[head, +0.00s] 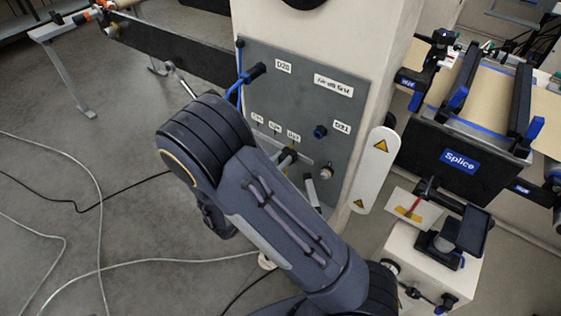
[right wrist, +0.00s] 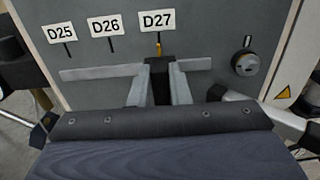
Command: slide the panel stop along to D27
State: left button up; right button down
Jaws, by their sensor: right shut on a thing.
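The panel stop (right wrist: 158,75) is a dark block with a small yellow pointer on top, sitting on the pale slot (right wrist: 95,73) in the grey panel. In the right wrist view its pointer lies right under the D27 label (right wrist: 157,21). My right gripper (right wrist: 158,88) is shut on the stop, with a grey finger on each side. In the head view my own right arm hides much of the gripper and the lower panel; the D27 label (head: 293,135) shows small there. My left gripper is not in view.
The D25 label (right wrist: 62,32) and D26 label (right wrist: 103,27) stand left of D27. A round knob (right wrist: 245,64) sits to the right. A blue cable with a dark plug (head: 256,71) is on the upper panel. The Splice table (head: 460,160) stands at the right.

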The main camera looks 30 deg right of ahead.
jog(key=c, duration=1.4)
grip_release()
jog(key=shift+s, duration=0.1)
jog(key=shift+o, duration=0.2)
jog(key=b+v, duration=0.1)
jog(key=v, duration=0.6)
jog(key=shift+a, duration=0.35)
jog(key=shift+s, duration=0.1)
